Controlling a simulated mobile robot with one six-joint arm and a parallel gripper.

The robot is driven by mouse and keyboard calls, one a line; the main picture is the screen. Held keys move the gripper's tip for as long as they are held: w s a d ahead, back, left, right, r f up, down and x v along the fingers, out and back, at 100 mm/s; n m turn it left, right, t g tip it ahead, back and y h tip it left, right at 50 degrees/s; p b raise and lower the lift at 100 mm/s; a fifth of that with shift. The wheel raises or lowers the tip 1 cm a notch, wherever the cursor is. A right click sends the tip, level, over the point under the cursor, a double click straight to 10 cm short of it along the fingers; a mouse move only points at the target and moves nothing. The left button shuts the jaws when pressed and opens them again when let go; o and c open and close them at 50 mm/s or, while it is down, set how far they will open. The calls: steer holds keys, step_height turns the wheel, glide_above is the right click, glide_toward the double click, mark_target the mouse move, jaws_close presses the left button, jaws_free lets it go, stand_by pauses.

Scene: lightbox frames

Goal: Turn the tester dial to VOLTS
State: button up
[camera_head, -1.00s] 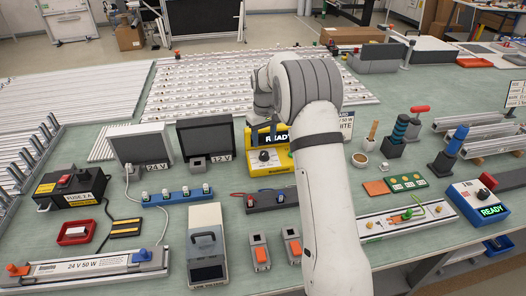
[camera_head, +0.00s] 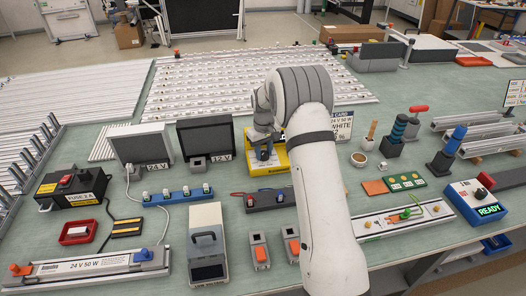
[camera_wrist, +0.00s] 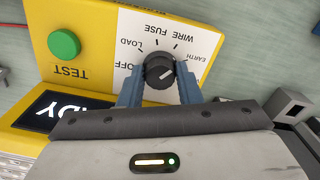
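The tester is a yellow box (camera_head: 281,160) towards the back of the bench, largely hidden by my arm in the head view. In the wrist view its face shows upside down, with a round black dial (camera_wrist: 159,70) on a white panel. The labels OFF, LOAD, WIRE, FUSE and EARTH are readable around the dial; I cannot read VOLTS. A green TEST button (camera_wrist: 63,43) and a dark display (camera_wrist: 58,107) are beside the panel. My gripper (camera_wrist: 160,80) has its blue fingers on either side of the dial. I cannot tell whether both fingers press on it.
A 12 V monitor (camera_head: 205,137) stands left of the tester. A terminal block (camera_head: 270,199) with red and blue leads lies in front of it. A card marked WHITE (camera_head: 343,127) stands close to the right.

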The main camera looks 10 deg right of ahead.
steer(key=c, duration=0.4)
steer(key=shift+a, duration=0.15)
steer(key=shift+c, duration=0.5)
steer(key=shift+m, duration=0.4)
steer(key=shift+m+b, duration=0.6)
steer(key=m+b, duration=0.1)
steer(key=m, duration=0.3)
steer(key=shift+m+b, duration=0.3)
steer(key=shift+b, duration=0.05)
steer(key=m+b, duration=0.1)
steer(key=m, duration=0.4)
steer(key=shift+m, duration=0.4)
